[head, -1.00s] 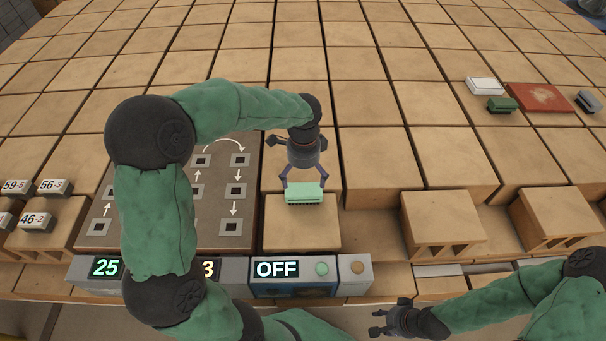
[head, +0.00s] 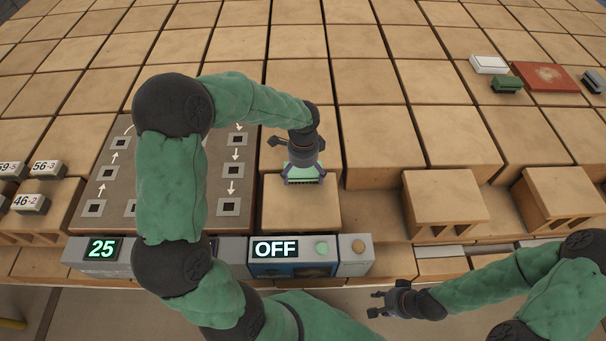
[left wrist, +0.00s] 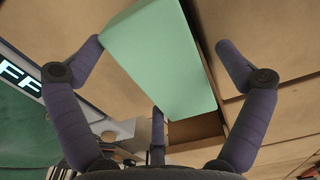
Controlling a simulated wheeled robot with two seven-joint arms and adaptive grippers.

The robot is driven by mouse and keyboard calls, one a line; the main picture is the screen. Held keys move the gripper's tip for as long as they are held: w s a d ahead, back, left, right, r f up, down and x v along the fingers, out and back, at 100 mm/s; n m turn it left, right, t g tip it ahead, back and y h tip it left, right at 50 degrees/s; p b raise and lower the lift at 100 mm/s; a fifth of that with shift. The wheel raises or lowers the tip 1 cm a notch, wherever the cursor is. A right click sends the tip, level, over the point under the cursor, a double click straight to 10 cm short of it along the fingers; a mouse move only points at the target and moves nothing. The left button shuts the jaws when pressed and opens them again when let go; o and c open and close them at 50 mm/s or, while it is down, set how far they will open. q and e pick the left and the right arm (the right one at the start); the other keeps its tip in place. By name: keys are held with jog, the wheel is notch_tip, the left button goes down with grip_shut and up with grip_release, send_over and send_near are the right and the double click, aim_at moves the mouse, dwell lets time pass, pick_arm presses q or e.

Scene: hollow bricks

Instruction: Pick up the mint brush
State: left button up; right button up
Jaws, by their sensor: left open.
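The mint brush (head: 304,174) lies on a hollow brick (head: 300,205) behind the OFF panel, bristles down. In the left wrist view the brush (left wrist: 160,60) shows as a pale green block between the fingers. My left gripper (head: 304,178) is open, pointing down over the brush, with a finger at each end of it. In the left wrist view its fingers (left wrist: 160,45) stand apart on both sides; the left finger is close to the brush and the right one has a gap. My right gripper (head: 377,304) is low at the front, away from the brush, its fingers apart.
A panel reading OFF (head: 294,249) stands in front of the brick. A brown board with arrows (head: 105,195) lies left, partly behind my left arm. Numbered blocks (head: 31,203) sit far left. A green brush (head: 506,85), a white block (head: 488,64) and a red plate (head: 545,76) are far right.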

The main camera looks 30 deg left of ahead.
aim_at(305, 172)
pick_arm(q)
jog(key=shift+f, duration=0.4)
jog(key=c, duration=1.3)
jog(key=shift+o, duration=0.2)
jog(key=shift+r, duration=0.2)
jog(key=shift+r, duration=0.3)
jog(key=r, duration=0.1)
jog(key=r+p, duration=0.1)
jog(key=r, duration=0.1)
jog(key=shift+d+r, duration=0.1)
jog(key=shift+d, duration=0.25)
jog(key=d+r+p, duration=0.1)
jog(key=d+r, duration=0.2)
jog(key=d, duration=0.1)
jog(key=d+r+p, duration=0.1)
jog(key=d+r, duration=0.2)
jog(key=d, duration=0.2)
jog(key=d+r+p, duration=0.1)
jog(key=d+r, duration=0.2)
jog(key=d, duration=0.1)
jog(key=shift+w+d, duration=0.15)
jog(key=shift+w, duration=0.15)
